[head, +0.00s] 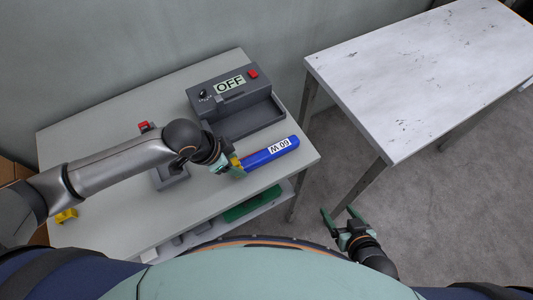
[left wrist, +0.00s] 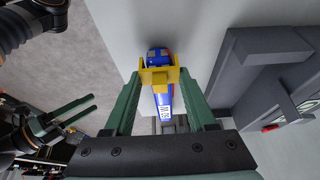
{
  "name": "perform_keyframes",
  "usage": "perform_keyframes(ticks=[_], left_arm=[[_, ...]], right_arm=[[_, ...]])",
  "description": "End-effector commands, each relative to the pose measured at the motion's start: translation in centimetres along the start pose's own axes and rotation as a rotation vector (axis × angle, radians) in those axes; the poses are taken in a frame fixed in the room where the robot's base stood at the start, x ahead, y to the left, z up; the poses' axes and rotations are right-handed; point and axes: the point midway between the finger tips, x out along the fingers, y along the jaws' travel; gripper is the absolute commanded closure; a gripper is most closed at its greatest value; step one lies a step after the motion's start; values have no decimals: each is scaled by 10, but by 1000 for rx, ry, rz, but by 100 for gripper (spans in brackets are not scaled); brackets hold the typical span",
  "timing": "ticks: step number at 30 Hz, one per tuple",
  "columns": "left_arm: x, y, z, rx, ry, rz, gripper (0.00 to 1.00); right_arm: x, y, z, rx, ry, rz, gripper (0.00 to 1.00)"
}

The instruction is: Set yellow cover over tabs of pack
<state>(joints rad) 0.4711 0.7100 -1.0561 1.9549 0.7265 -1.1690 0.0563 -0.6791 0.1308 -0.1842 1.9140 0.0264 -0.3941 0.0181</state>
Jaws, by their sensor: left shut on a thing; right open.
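The blue pack (head: 275,150) with a white "60 W" label lies near the right front of the grey table. It also shows in the left wrist view (left wrist: 158,56), running beneath the yellow cover. The yellow cover (head: 235,162) is at the pack's left end, and in the left wrist view (left wrist: 158,74) it sits between my fingertips. My left gripper (head: 237,170) is shut on the cover. I cannot tell whether the cover is seated on the pack; the tabs are not clear. My right gripper (head: 338,214) is open and empty, off the table's right side.
A grey tester (head: 225,90) with an "OFF" display and a red button stands behind the pack. A grey fixture (head: 172,178) is partly hidden by my left arm. Another yellow part (head: 66,216) lies at the table's left front. A bare white table (head: 420,80) stands at right.

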Motion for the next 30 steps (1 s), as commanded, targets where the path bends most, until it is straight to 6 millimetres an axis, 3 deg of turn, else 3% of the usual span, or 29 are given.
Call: perform_keyframes(ticks=[5, 6, 15, 24, 30], left_arm=[[2, 0, 1, 0, 0, 0, 84], [3, 0, 1, 0, 0, 0, 43], [2, 0, 1, 0, 1, 0, 9], [0, 0, 0, 0, 1, 0, 9], [-28, -1, 0, 1, 2, -3, 9]], right_arm=[[1, 0, 1, 0, 0, 0, 23], [1, 0, 1, 0, 0, 0, 23], [1, 0, 1, 0, 0, 0, 23], [0, 0, 0, 0, 0, 0, 23], [-2, 0, -2, 0, 0, 0, 23]])
